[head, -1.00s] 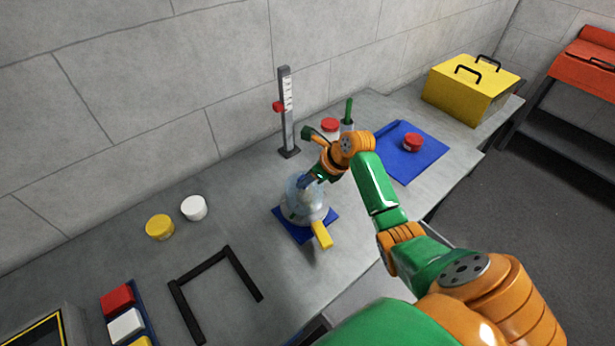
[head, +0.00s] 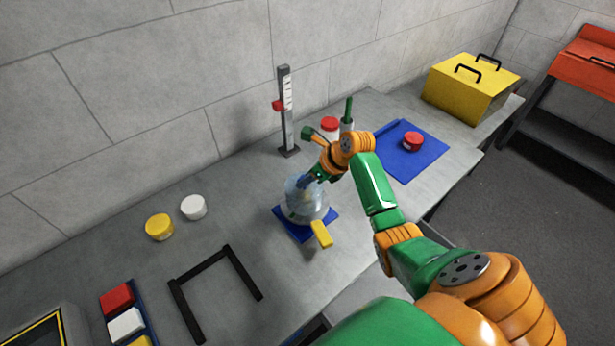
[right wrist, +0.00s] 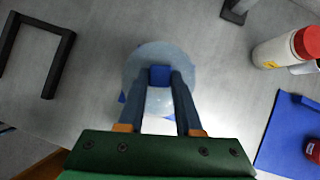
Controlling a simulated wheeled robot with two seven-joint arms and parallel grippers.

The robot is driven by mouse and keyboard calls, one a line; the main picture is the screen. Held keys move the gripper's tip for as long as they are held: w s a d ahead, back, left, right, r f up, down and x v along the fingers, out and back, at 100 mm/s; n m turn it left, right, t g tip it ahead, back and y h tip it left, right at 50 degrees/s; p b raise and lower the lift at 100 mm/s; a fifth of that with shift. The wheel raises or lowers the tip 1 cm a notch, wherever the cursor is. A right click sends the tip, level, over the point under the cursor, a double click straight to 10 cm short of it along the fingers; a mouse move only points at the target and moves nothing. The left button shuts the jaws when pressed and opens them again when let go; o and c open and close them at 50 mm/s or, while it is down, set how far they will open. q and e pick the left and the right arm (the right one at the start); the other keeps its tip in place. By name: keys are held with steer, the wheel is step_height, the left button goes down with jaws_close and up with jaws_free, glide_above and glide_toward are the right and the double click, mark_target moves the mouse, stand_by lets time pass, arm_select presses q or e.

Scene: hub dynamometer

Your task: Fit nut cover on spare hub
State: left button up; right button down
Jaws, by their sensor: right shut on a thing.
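A clear dome (head: 305,204) stands over a blue square base (head: 291,230) on the bench; what lies under it is hard to make out. My right gripper (head: 309,181) is at the dome's top, pointing down. In the right wrist view its fingers (right wrist: 160,78) are shut on a small blue block (right wrist: 160,72) at the middle of the round dome (right wrist: 137,70). I cannot tell whether the dome rests on the base or hangs slightly above it. No part is clearly recognisable as the nut cover or spare hub. My left gripper is not in view.
A yellow tab (head: 321,234) juts forward by the base. A yellow cap (head: 159,227) and a white cap (head: 194,207) lie left; a red one (head: 412,141) lies on a blue mat (head: 408,165). A gauge post (head: 287,115) and red-topped bottle (right wrist: 288,47) stand behind. A black frame (head: 177,298) lies front left.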

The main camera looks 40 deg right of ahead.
steer(key=shift+f, duration=0.35)
steer(key=c, duration=0.9)
jaws_free()
steer(key=shift+o, duration=0.2)
steer(key=v, duration=1.1)
